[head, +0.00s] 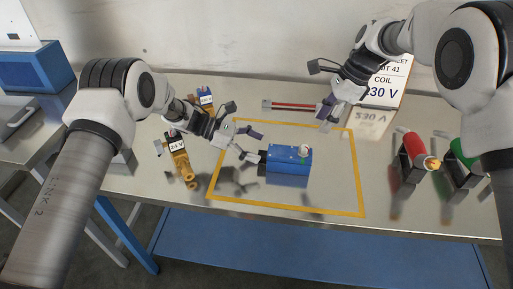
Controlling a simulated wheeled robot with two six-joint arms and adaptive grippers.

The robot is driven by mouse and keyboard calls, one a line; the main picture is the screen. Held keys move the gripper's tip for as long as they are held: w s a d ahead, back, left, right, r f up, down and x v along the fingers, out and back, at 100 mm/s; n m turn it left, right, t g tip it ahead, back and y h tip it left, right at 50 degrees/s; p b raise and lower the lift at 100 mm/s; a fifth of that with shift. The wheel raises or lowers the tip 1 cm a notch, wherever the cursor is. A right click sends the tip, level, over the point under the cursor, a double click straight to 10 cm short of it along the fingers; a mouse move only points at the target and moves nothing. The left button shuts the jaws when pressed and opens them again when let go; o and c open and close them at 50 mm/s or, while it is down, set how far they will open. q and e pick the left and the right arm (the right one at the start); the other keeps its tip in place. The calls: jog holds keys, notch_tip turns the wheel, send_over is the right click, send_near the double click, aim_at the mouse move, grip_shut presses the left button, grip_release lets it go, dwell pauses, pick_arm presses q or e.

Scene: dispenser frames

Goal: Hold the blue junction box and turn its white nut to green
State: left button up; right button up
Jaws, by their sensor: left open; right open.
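The blue junction box (288,164) sits on the table inside a yellow outlined square (358,190). Its white nut (304,149) is on the top near the box's right end, with a bit of green beside it. My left gripper (252,145) is open just left of the box, its fingers near the box's left end; I cannot tell whether they touch it. My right gripper (325,112) is open above the back of the table, behind and right of the box, apart from it.
Yellow parts, one tagged 24 V (178,152), lie at left. A red bar (293,106) lies at the back. A white sign reading 230 V (388,82) stands back right. Red (411,147) and green (464,153) cylinders stand in dark holders at right. The square's front is clear.

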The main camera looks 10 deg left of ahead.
aim_at(281, 158)
pick_arm(q)
jog(key=shift+m, duration=0.3)
jog(key=x, duration=0.5)
jog(key=s+x, duration=0.1)
jog(key=x, duration=0.2)
jog(key=shift+d, duration=0.15)
jog(key=c, duration=1.4)
jog(key=shift+o, duration=0.2)
